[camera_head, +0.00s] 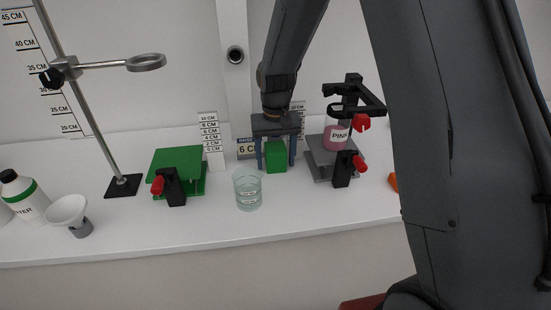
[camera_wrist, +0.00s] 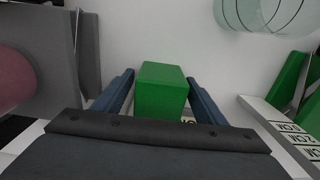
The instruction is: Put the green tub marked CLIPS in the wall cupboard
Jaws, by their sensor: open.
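A green box-shaped tub (camera_head: 276,158) stands on the white bench in front of the back wall. It also shows in the wrist view (camera_wrist: 161,92). I see no lettering on it from these angles. My gripper (camera_head: 276,166) points down over it, with one blue finger on each side. In the wrist view my gripper (camera_wrist: 160,80) is open, with a narrow gap between the tub and each finger. No wall cupboard is in view.
A glass beaker (camera_head: 248,190) stands in front and left of the tub. A grey stand holding a pink jar (camera_head: 337,139) is close on the right. A green platform (camera_head: 178,162) and a ring stand (camera_head: 85,105) are left. Height gauges (camera_head: 209,130) stand behind.

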